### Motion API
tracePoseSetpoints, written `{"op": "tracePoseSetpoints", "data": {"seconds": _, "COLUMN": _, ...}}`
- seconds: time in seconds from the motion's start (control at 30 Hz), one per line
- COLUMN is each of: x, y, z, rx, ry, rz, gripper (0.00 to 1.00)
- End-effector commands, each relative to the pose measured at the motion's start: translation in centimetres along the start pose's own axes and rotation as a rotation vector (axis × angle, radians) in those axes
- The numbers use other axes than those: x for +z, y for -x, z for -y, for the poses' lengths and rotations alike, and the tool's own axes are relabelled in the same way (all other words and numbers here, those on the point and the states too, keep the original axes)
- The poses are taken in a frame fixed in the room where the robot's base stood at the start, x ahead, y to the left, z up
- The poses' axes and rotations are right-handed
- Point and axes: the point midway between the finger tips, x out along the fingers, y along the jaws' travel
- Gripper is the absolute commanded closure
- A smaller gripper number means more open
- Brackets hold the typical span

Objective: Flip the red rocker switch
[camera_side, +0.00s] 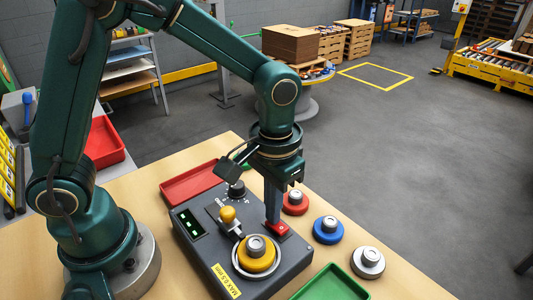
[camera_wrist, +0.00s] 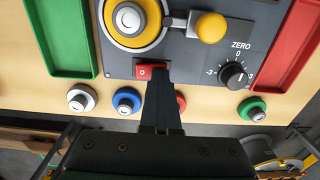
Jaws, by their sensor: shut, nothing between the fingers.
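The red rocker switch (camera_side: 278,229) is set in the top of the dark grey control box (camera_side: 292,262), near its far right edge. In the wrist view the switch (camera_wrist: 146,71) shows an "O" mark on its visible part. My gripper (camera_side: 275,222) is shut and empty, pointing down with its fingertips at the switch. In the wrist view the fingertips (camera_wrist: 156,72) cover part of the switch. They look touching or very close; I cannot tell which. The switch's tilt is not clear.
A yellow weight (camera_side: 257,262) sits on the box's round plate. A yellow-knobbed lever (camera_side: 228,215) and a black ZERO dial (camera_side: 236,189) stand left of my gripper. Red (camera_side: 295,208), blue (camera_side: 327,235) and white (camera_side: 367,268) pieces stand beside the box. A green tray (camera_side: 330,290) lies in front.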

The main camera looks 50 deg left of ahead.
Motion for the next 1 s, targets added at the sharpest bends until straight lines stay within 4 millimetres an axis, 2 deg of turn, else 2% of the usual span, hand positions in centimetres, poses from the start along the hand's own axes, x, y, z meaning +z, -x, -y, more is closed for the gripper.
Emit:
{"op": "tracePoseSetpoints", "data": {"seconds": 0.33, "x": 0.1, "y": 0.2, "z": -1.4, "rx": 0.001, "ry": -0.002, "rz": 0.003, "gripper": 1.0}}
{"op": "tracePoseSetpoints", "data": {"seconds": 0.73, "x": 0.0, "y": 0.5, "z": -1.5, "rx": 0.0, "ry": -0.001, "rz": 0.001, "gripper": 1.0}}
{"op": "tracePoseSetpoints", "data": {"seconds": 0.87, "x": -0.1, "y": 1.8, "z": -1.6, "rx": 0.002, "ry": -0.001, "rz": -0.004, "gripper": 1.0}}
{"op": "tracePoseSetpoints", "data": {"seconds": 1.0, "x": -0.1, "y": 4.3, "z": -1.7, "rx": 0.003, "ry": -0.001, "rz": -0.005, "gripper": 1.0}}
